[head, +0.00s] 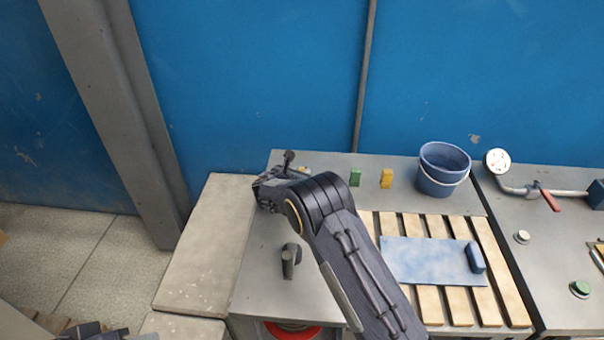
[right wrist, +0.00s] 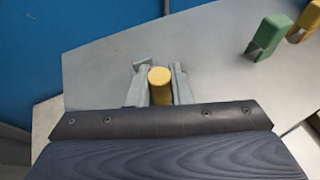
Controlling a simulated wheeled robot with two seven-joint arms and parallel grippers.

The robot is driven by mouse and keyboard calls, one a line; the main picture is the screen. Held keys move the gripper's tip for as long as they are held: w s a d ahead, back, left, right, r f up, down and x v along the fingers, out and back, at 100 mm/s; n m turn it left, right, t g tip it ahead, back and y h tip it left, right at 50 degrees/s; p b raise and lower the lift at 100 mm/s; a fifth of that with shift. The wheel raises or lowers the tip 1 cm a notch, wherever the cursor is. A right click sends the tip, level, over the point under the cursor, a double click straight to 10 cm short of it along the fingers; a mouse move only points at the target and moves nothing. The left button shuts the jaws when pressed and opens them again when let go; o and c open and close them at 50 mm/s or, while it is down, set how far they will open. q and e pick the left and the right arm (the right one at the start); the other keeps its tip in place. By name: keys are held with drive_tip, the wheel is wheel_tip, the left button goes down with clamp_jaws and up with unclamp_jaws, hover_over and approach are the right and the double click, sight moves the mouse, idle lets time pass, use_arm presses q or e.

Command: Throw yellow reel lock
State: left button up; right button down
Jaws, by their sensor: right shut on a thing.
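The yellow reel lock (right wrist: 160,86) shows in the right wrist view as a short upright yellow cylinder with a round top. My right gripper (right wrist: 160,76) is shut on it, one grey finger on each side. Its lower part is hidden by the gripper. In the head view only a small bit of yellow (head: 304,169) shows past my right gripper (head: 288,174), at the back left of the grey bench. My left gripper does not show clearly in either view.
A dark knobbed lever (head: 289,158) stands close to my right gripper. Another lever (head: 290,261) stands nearer the front. A green clip (head: 355,177), a yellow clip (head: 386,178) and a blue bucket (head: 442,172) are to the right. A blue panel (head: 425,258) lies on wooden slats.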

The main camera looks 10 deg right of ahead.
drive_tip(key=shift+f, duration=0.15)
drive_tip(key=c, duration=1.3)
unclamp_jaws()
drive_tip(key=shift+s, duration=0.1)
drive_tip(key=b+v, duration=0.1)
drive_tip(key=v, duration=0.7)
